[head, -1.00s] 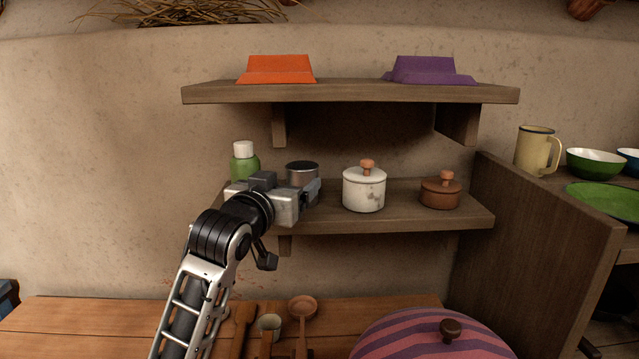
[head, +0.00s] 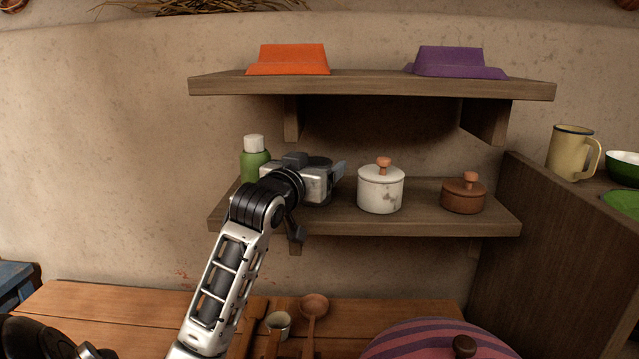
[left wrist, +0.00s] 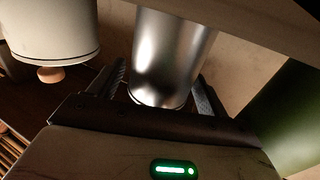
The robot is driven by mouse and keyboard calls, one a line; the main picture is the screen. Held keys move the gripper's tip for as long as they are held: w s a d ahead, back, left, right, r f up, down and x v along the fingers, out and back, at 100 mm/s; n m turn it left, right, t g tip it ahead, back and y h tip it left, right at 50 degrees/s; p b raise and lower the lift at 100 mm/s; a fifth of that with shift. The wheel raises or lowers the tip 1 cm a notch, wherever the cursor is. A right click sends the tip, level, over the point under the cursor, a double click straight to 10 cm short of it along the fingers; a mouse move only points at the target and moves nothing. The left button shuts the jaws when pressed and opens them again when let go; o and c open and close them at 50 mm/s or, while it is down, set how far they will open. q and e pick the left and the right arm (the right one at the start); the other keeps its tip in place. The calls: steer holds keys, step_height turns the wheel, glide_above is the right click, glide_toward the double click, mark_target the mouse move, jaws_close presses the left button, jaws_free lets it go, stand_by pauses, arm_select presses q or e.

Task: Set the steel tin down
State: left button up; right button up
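The steel tin (head: 320,162) stands on the lower shelf, between the green bottle and the white pot, partly hidden by my left gripper. My left gripper (head: 318,178) is at the tin, with one finger on each side. In the left wrist view the tin (left wrist: 172,58) is between the two fingers (left wrist: 162,88), with a narrow gap at the left finger; the gripper looks open around it. The tin's base on the shelf is hidden in the head view. My right gripper is not in view.
The green bottle (head: 254,163) is close on the left, and the white lidded pot (head: 380,190) on the right. A brown pot (head: 463,195) stands farther right on the lower shelf (head: 420,226). The upper shelf (head: 370,88) hangs above, holding orange and purple objects.

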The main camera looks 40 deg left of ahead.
arm_select(q)
steer(key=c, duration=0.9)
steer(key=shift+d, duration=0.1)
